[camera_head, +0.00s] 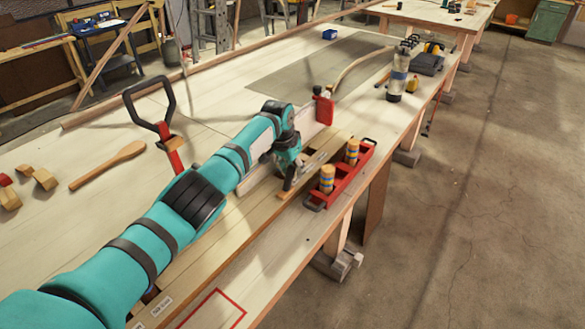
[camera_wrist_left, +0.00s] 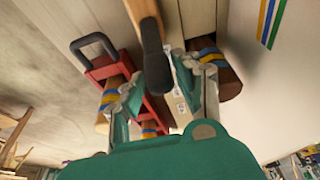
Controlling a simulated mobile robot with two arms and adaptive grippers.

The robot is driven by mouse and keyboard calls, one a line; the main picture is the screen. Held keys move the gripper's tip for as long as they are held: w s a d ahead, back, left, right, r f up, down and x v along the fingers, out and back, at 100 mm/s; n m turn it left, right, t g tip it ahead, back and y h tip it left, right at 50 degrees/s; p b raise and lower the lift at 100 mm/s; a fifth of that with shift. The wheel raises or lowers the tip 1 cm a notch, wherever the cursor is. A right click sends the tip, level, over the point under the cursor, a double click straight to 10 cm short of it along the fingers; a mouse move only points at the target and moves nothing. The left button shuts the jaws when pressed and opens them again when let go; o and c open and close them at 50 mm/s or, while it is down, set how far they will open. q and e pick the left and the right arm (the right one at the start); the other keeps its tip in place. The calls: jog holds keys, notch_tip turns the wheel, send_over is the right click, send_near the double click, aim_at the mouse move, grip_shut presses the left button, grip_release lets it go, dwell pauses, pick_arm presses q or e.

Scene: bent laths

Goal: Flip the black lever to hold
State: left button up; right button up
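In the left wrist view, a black lever grip (camera_wrist_left: 156,68) on a tan wooden arm (camera_wrist_left: 143,10) points in between the fingers of my left gripper (camera_wrist_left: 166,82). The fingers are apart, with the grip between them; I see no clear contact. In the head view my left gripper (camera_head: 288,168) points down at the wooden laths beside the red tray, and a small dark part there may be the lever. A larger black loop handle on a red shaft (camera_head: 172,150) stands to the left of my arm. My right gripper is not in view.
A red tray (camera_head: 345,178) with black handles holds banded wooden pegs (camera_head: 327,179) close by the gripper. A red upright block (camera_head: 323,108) stands behind. The bench's front edge is close on the right.

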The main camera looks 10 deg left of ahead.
aim_at(286, 184)
pick_arm(q)
jog(key=shift+o, duration=1.2)
jog(key=v, duration=1.2)
jog(key=shift+w, duration=0.15)
